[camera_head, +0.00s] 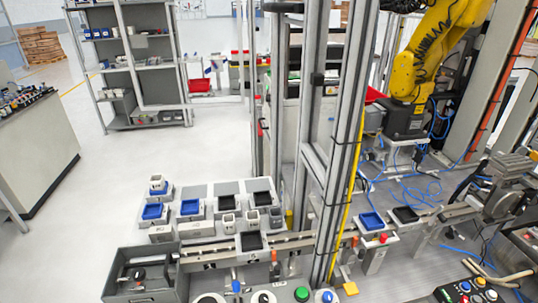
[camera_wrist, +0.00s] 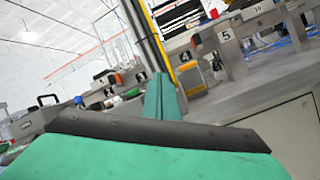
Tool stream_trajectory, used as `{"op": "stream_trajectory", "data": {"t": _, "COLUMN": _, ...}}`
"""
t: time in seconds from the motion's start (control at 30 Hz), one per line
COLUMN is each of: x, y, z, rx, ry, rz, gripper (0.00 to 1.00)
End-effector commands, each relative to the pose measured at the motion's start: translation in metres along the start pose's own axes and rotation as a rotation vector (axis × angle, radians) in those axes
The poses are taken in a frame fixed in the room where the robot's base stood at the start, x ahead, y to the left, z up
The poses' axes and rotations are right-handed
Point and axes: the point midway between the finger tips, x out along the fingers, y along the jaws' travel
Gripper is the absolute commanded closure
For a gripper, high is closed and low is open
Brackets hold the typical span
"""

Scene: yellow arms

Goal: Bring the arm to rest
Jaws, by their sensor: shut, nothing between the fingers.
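My gripper (camera_wrist: 163,98) shows in the wrist view as narrow green fingers, shut together with nothing between them. A wide green part of mine with a dark edge fills the bottom of that view. The wrist view is tilted. The fingers point toward a workbench and appear clear of it, though I cannot tell the exact distance. My arm and gripper do not show in the head view.
A yellow robot arm (camera_head: 439,45) stands at the upper right in the head view. A grey bin (camera_head: 146,288), blue trays (camera_head: 190,207) and an aluminium post (camera_head: 345,150) are near the workbench. A shelf rack (camera_head: 137,68) stands behind. Open floor (camera_head: 110,165) lies at left.

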Motion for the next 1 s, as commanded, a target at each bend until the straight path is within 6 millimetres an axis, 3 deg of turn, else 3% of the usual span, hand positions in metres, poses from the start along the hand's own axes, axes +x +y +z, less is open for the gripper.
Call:
{"op": "stream_trajectory", "data": {"t": 0.2, "x": -0.027, "y": 0.059, "z": -0.027, "rx": 0.484, "ry": -0.065, "rz": -0.019, "gripper": 1.0}}
{"op": "stream_trajectory", "data": {"t": 0.4, "x": -0.059, "y": 0.099, "z": -0.045, "rx": 0.967, "ry": -0.12, "rz": -0.084, "gripper": 1.0}}
{"op": "stream_trajectory", "data": {"t": 0.8, "x": -0.14, "y": 0.156, "z": -0.081, "rx": 1.92, "ry": -0.257, "rz": -0.397, "gripper": 1.0}}
{"op": "stream_trajectory", "data": {"t": 1.0, "x": -0.178, "y": 0.179, "z": -0.097, "rx": 2.27, "ry": -0.361, "rz": -0.601, "gripper": 1.0}}
